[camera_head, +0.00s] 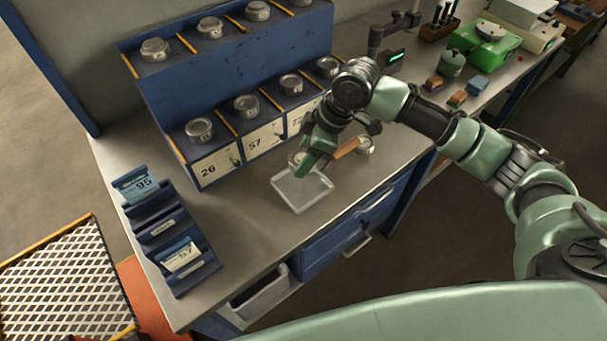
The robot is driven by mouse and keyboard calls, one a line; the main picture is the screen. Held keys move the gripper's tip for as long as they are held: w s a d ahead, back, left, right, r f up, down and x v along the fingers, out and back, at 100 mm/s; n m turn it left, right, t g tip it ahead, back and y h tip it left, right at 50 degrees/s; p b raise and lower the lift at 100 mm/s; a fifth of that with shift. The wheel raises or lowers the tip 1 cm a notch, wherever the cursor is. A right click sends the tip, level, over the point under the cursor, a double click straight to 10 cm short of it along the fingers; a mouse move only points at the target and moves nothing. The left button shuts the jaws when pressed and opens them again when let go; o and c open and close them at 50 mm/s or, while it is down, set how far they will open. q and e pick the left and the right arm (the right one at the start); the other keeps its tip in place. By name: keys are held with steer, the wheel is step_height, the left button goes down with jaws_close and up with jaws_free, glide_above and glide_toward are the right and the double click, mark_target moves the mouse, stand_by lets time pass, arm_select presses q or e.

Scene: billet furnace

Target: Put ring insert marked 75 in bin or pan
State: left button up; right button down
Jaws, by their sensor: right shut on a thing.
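My right gripper (305,163) is above the far edge of a clear shallow pan (302,190) on the bench. It is shut on a small grey metal piece (296,156), apparently a ring insert, mostly hidden by the fingers. No mark on it can be read. The pan looks empty. A blue two-tier rack (155,105) holds several round metal pieces in divided bays. Its lower front labels read 26 (208,170) and 57 (260,141); a third, starting with 7, is partly hidden by my right arm. My left gripper is not in view.
A blue card holder (170,235) with cards 95 and 57 stands at the bench's left. A wooden-handled tool (346,148) and another round metal piece (365,146) lie right of the gripper. A green scale (487,45) stands farther back. The bench front left of the pan is clear.

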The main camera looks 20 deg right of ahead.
mark_target(299, 186)
step_height(299, 186, down, 4)
steer(key=shift+a+r, duration=0.1)
steer(key=shift+r, duration=0.1)
step_height(299, 186, down, 4)
steer(key=shift+r+p, duration=0.1)
steer(key=shift+p, duration=0.45)
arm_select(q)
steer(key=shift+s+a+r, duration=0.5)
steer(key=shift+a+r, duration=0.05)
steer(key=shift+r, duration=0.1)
arm_select(e)
steer(key=shift+f, duration=0.35)
steer(key=shift+f, duration=0.1)
steer(key=c, duration=0.5)
jaws_free()
steer(key=shift+f, duration=0.1)
arm_select(q)
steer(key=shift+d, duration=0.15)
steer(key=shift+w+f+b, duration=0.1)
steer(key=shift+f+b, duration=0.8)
steer(key=shift+b, duration=0.05)
arm_select(e)
steer(key=v, duration=1.2)
